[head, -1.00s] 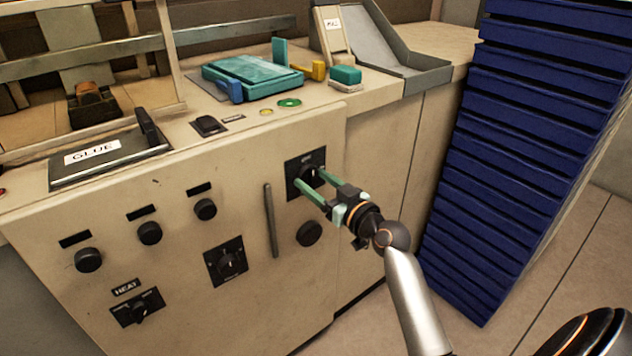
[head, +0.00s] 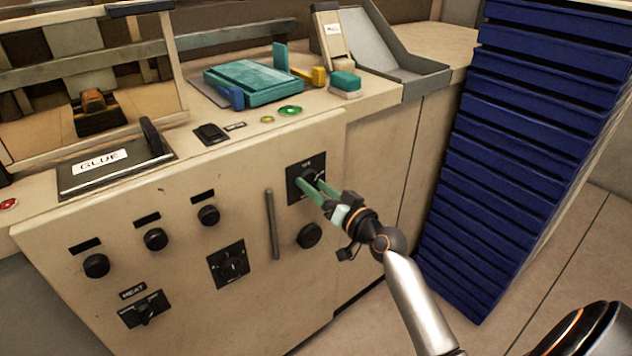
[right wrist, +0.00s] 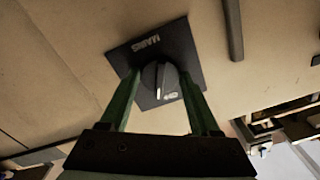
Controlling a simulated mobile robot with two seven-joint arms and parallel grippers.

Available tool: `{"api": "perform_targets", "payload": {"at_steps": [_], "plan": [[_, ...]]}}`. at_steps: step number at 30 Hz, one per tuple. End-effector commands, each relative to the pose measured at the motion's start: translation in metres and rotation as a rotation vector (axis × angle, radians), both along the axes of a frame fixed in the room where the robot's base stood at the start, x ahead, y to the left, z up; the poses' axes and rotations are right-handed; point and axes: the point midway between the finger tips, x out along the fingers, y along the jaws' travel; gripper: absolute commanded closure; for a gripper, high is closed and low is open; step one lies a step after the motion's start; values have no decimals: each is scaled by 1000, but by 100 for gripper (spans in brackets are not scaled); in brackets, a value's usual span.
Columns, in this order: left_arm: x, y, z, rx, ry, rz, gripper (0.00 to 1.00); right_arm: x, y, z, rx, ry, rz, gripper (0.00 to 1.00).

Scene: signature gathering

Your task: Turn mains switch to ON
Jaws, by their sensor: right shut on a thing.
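The mains switch (head: 309,177) is a black rotary knob on a square black plate, high on the right of the machine's beige front panel. In the right wrist view its plate reads "MAINS", and the knob (right wrist: 160,80) has a white mark on its face. My right gripper (head: 314,185) has its green fingers at the knob, one on each side, shut on it. In the right wrist view the gripper (right wrist: 161,92) straddles the knob. The fingers partly cover the switch in the head view. My left gripper is not in view.
Other knobs sit on the panel, including a HEAT switch (head: 145,309) and a round black knob (head: 309,235) below the mains switch. A vertical handle (head: 272,224) stands just left of it. A blue stack (head: 530,150) rises at right.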

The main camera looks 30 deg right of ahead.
Motion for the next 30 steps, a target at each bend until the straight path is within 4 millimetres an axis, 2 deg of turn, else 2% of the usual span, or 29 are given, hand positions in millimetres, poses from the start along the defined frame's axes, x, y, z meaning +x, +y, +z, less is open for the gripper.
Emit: {"api": "perform_targets", "payload": {"at_steps": [6, 30], "plan": [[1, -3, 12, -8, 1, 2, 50, 0, 0, 3, 204, 17, 0, 92], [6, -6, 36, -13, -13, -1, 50, 0, 0, 3, 912, 70, -2, 92]]}}
